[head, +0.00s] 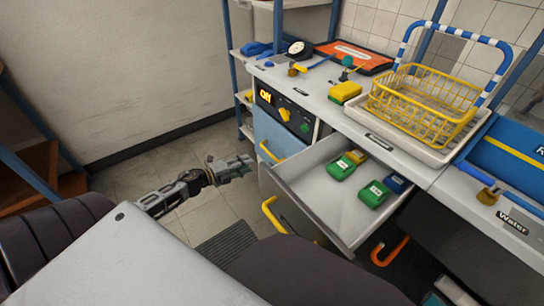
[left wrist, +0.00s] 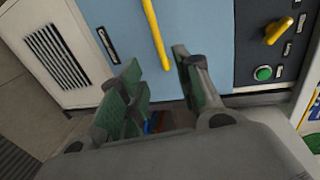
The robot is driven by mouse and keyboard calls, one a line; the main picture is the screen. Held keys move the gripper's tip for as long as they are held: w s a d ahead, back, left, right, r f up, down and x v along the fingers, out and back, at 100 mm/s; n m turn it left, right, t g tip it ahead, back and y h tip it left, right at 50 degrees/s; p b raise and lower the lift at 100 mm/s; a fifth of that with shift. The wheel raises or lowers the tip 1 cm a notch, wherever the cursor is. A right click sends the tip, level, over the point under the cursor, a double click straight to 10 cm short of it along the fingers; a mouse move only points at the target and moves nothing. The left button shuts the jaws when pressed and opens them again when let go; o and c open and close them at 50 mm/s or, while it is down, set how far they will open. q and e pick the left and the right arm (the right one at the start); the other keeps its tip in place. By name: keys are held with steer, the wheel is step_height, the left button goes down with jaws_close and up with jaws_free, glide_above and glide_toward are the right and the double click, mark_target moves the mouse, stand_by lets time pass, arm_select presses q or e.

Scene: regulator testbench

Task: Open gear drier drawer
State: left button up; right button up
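The gear drier has a light blue front (head: 277,137) with a yellow handle (head: 270,153), below a dark panel (head: 284,113) reading "Off". The blue front (left wrist: 145,20) looks shut. My left gripper (head: 243,165) is just left of this front in the head view. In the left wrist view the left gripper (left wrist: 158,65) is open and empty. Its fingers point at the blue front, and the lower end of the yellow handle (left wrist: 155,35) lies between and just beyond the fingertips. I cannot tell whether they touch. My right gripper is not in view.
A wide white drawer (head: 310,185) stands open right of the drier, holding several green, blue and yellow items. A yellow handle (head: 270,214) shows at its left. A yellow basket (head: 425,105) sits on the counter. Bare floor (head: 205,222) lies near my left arm.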

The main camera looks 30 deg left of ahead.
arm_select(q)
steer(key=shift+w, duration=0.15)
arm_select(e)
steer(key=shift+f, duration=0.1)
arm_select(q)
steer(key=b, duration=0.2)
glide_toward(272, 156)
steer(key=shift+w, duration=1.25)
steer(key=x, duration=0.2)
steer(key=b+x, duration=0.1)
steer(key=x, duration=0.2)
steer(key=f+b+x, duration=0.1)
steer(key=x, duration=0.2)
steer(key=shift+s+d, duration=0.1)
steer(key=shift+s, duration=0.05)
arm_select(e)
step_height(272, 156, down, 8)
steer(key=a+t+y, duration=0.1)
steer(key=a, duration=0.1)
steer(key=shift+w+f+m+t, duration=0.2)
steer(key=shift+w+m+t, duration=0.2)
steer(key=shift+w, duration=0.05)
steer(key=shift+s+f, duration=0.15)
arm_select(q)
steer(key=c, duration=0.7)
jaws_close()
